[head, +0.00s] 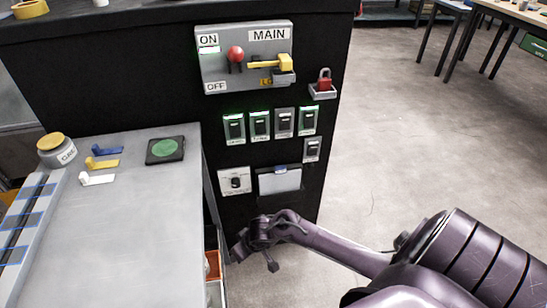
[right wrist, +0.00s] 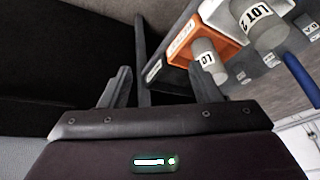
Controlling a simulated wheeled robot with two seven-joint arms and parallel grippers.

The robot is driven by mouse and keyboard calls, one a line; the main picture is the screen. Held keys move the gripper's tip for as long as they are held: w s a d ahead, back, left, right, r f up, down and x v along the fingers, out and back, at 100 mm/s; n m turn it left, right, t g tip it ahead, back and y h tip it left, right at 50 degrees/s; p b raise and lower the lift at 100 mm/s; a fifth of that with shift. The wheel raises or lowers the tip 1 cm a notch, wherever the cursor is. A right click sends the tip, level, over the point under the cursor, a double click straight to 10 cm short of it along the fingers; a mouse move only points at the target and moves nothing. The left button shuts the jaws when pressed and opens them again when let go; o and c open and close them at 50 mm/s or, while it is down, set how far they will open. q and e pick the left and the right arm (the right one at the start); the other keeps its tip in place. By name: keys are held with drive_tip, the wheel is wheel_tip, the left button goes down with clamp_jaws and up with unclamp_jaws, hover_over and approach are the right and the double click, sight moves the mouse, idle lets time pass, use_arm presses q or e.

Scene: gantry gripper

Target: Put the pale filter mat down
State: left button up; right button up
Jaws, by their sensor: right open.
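My right gripper (head: 255,258) is in the lower middle of the head view, in front of the black cabinet and just right of the grey bench's edge. In the right wrist view its two fingers (right wrist: 161,78) stand apart with nothing between them. A pale rectangular panel (head: 280,182) with a dark top edge is on the cabinet front, above and right of the gripper and apart from it. I cannot tell whether this panel is the pale filter mat; no other clear mat shows. My left gripper is not in view.
The grey bench (head: 130,240) holds a yellow-lidded jar (head: 57,150), coloured tags and a dark pad with a green disc (head: 165,149). An orange bin (right wrist: 185,45) shows beside the right gripper. Switches and a red padlock (head: 324,80) are on the cabinet.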

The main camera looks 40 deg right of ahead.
drive_tip(key=s+a+f+g, duration=0.1)
drive_tip(key=s+a+f, duration=0.2)
drive_tip(key=s+f, duration=0.3)
drive_tip(key=s+a+f+n+g+h, duration=0.1)
drive_tip(key=s+f, duration=0.6)
drive_tip(key=s, duration=0.8)
drive_tip(key=shift+a+g, duration=0.5)
drive_tip(key=shift+a, duration=0.4)
